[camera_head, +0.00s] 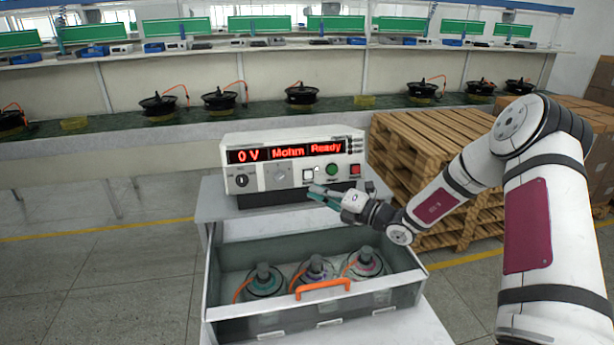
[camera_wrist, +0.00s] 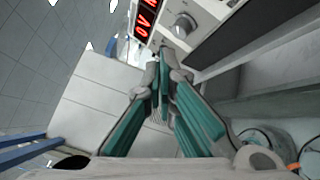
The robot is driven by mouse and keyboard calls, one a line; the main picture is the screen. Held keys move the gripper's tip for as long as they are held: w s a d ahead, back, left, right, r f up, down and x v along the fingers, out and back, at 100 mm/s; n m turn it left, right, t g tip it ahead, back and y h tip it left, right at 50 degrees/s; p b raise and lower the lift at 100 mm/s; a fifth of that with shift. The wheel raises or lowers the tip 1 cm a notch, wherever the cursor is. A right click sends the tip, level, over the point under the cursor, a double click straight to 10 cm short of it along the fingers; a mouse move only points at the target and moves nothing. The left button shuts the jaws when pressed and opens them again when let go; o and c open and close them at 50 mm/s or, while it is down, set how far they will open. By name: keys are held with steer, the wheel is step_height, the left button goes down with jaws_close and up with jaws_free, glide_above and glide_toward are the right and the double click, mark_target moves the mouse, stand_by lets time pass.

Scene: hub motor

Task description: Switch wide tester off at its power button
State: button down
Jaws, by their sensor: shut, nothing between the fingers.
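The wide tester (camera_head: 262,181) is a white box standing on a grey bench. Its red display (camera_head: 292,150) is lit and reads "0 V", "Mohm", "Ready". Below the display are a knob (camera_head: 241,180), a white square button (camera_head: 308,175), a round green button (camera_head: 332,169) and a red button (camera_head: 355,170). Which of these is the power button I cannot read. My gripper (camera_head: 314,191) is shut and empty, in front of the tester's lower front, below the white button. In the wrist view its teal-padded fingers (camera_wrist: 160,62) come together near the knob (camera_wrist: 184,25); the buttons are not visible there.
A clear-walled bin (camera_head: 225,323) with an orange handle (camera_head: 323,288) stands in front of the tester, holding hub motors (camera_head: 263,280). Wooden pallets (camera_head: 430,150) stand to the right. A long workbench with several motors runs behind.

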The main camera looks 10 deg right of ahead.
mark_target(308, 175)
steer(key=shift+w+d, duration=0.1)
steer(key=shift+d, duration=0.05)
steer(key=shift+f, duration=0.1)
steer(key=w+f+b, duration=0.2)
steer(key=w+b, duration=0.4)
steer(key=w, duration=0.2)
steer(key=shift+w, duration=0.3)
stand_by(1.5)
steer(key=shift+w+f, duration=0.15)
steer(key=shift+w, duration=0.2)
steer(key=shift+w+f+b, duration=0.1)
steer(key=shift+w+b, duration=0.35)
steer(key=shift+b, duration=0.05)
stand_by(0.5)
steer(key=shift+s, duration=0.15)
stand_by(0.3)
steer(key=shift+s+r+p, duration=0.25)
steer(key=shift+s+p, duration=0.45)
